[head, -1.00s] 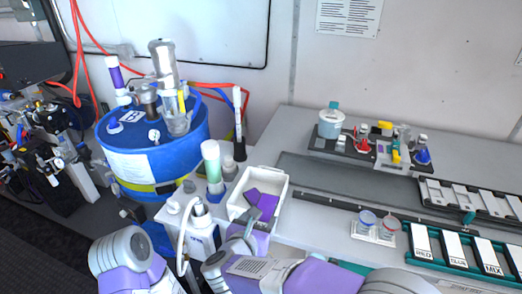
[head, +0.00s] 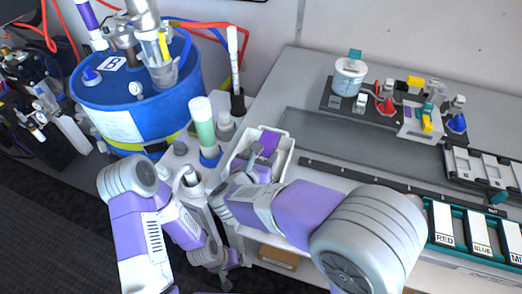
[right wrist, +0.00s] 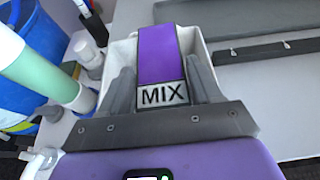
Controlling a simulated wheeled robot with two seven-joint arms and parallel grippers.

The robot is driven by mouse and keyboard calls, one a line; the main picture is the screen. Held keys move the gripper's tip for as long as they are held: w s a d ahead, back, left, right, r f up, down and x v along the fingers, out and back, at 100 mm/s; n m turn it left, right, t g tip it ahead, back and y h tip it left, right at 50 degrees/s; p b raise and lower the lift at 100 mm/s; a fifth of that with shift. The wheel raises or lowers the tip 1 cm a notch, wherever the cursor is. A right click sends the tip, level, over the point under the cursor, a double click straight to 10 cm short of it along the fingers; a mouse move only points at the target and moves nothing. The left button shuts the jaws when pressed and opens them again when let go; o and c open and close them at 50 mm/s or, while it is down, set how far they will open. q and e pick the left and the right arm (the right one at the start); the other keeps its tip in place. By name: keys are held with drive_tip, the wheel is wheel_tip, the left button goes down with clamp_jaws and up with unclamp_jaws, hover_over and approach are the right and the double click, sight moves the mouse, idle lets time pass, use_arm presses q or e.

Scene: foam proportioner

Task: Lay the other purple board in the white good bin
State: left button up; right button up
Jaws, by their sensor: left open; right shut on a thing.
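A purple board (right wrist: 158,55) with a white end marked MIX is held between the fingers of my right gripper (right wrist: 162,90). In the head view the purple board (head: 268,144) shows within the opening of the white bin (head: 286,158). My right gripper (head: 257,162) is over the bin, shut on the board's near end. I cannot tell whether the board touches the bin floor. The gripper and board hide much of the bin's inside; no second purple board can be made out there. My left gripper (head: 224,268) is open and low beside the bench's near side.
A blue drum (head: 135,105) with fittings stands at left. A green-and-white tube (head: 203,126) stands close left of the bin. A grey rail (head: 370,177) runs rightward from the bin. A teal rack (head: 477,258) holds labelled white boards. A bottle tray (head: 395,105) sits behind.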

drive_tip(key=shift+f, duration=0.6)
drive_tip(key=o, duration=1.1)
drive_tip(key=v, duration=0.7)
drive_tip(key=shift+s+r+p, duration=0.1)
drive_tip(key=shift+s+p, duration=0.15)
drive_tip(key=shift+p, duration=0.15)
